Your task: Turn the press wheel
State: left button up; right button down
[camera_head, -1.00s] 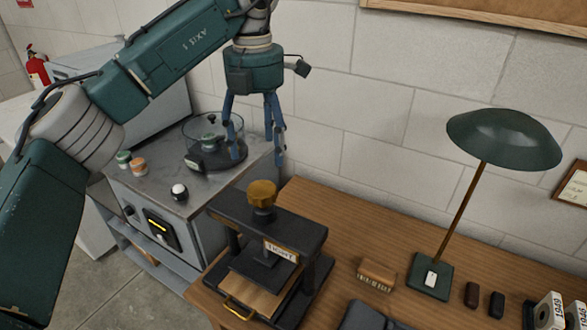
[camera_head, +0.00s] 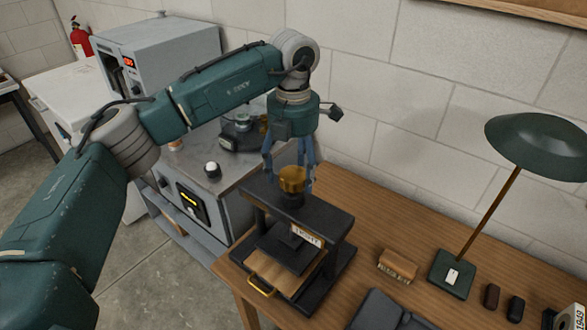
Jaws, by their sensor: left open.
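The press (camera_head: 335,228) is a black frame with a brass wheel (camera_head: 292,179) on top, a label reading "TIGHT" on its front, and a wooden board (camera_head: 283,272) with a brass handle at its base. It stands at the left end of the wooden table. My left gripper (camera_head: 289,180) points down at the wheel from above and behind, its blue fingers open and showing on both sides of the wheel. I cannot tell whether the fingers touch it. My right gripper is not in view.
A green lamp (camera_head: 452,274), a wooden-backed brush (camera_head: 397,264) and a dark flat object (camera_head: 385,312) are on the table (camera_head: 345,290) to the right. A wall closes the back.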

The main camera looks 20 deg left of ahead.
pick_arm(q)
jog(key=c, duration=1.1)
jog(key=shift+c, duration=0.2)
